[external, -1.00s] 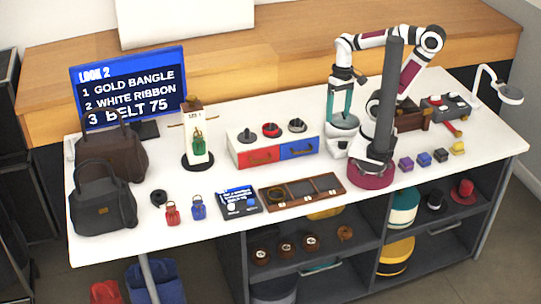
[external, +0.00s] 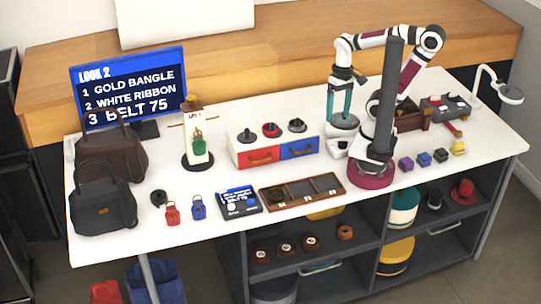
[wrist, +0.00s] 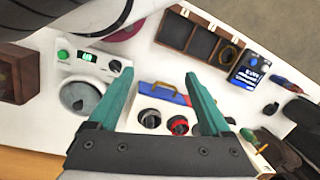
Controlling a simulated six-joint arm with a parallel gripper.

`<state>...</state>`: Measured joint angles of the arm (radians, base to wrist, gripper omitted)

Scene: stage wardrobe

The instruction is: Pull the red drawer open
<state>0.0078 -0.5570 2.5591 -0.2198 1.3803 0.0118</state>
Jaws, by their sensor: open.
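The red drawer (external: 262,162) is the left one of two in a low white unit (external: 242,144); its front sits flush and has a brass handle (external: 260,157). The blue drawer (external: 299,148) beside it also looks shut. My gripper (external: 341,110) is open and empty, pointing down, to the right of the unit and above the table. In the wrist view my gripper (wrist: 160,77) shows its teal fingers apart, with the blue drawer (wrist: 172,97) and the unit's top knobs between them. There the red drawer is mostly hidden by the right finger.
A white device with a green display (wrist: 86,57) and round plate stands near my gripper. A wooden three-part tray (external: 302,191) lies in front of the drawers, with a strip of clear table between. A stand with a green pendant (external: 197,140) is left of the unit.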

